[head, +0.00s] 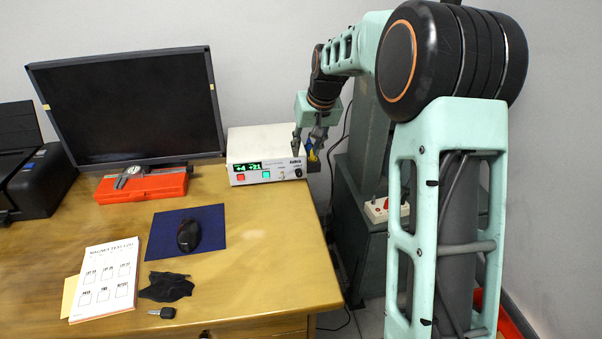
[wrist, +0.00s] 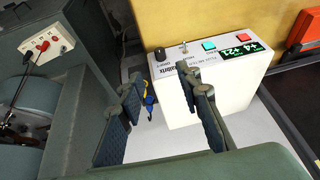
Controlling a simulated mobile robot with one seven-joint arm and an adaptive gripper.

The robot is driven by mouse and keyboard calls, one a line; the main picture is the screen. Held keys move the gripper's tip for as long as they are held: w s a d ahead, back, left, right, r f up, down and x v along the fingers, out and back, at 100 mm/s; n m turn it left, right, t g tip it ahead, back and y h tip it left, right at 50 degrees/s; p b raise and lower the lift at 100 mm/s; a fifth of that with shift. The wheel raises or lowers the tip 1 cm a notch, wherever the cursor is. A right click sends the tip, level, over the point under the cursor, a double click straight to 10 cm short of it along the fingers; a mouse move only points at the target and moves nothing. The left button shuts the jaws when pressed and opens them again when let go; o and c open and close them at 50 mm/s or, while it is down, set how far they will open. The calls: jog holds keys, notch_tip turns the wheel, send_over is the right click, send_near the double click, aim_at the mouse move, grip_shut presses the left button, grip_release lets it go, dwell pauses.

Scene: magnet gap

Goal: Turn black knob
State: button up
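The black knob (head: 299,172) is at the right end of the front panel of a white instrument box (head: 263,143). In the wrist view the knob (wrist: 160,54) stands near a corner of the box (wrist: 180,103), beyond my fingertips. My gripper (head: 305,152) is over the right end of the box in the head view, fingers pointing down. The green display (head: 248,166) reads about +4 +21.
A blue and yellow item (wrist: 149,101) is beside the box, close to my fingers. A monitor (head: 130,105) and red case (head: 142,187) stand left of the box. A mouse (head: 188,235) lies on a blue mat (head: 214,222). The table before the box is clear.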

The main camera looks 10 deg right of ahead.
aim_at(300, 172)
jog(key=b+x, duration=0.1)
jog(key=x, duration=1)
jog(key=shift+s+f+b, duration=0.15)
jog(key=shift+b, duration=0.2)
jog(key=shift+c, duration=0.3)
grip_shut()
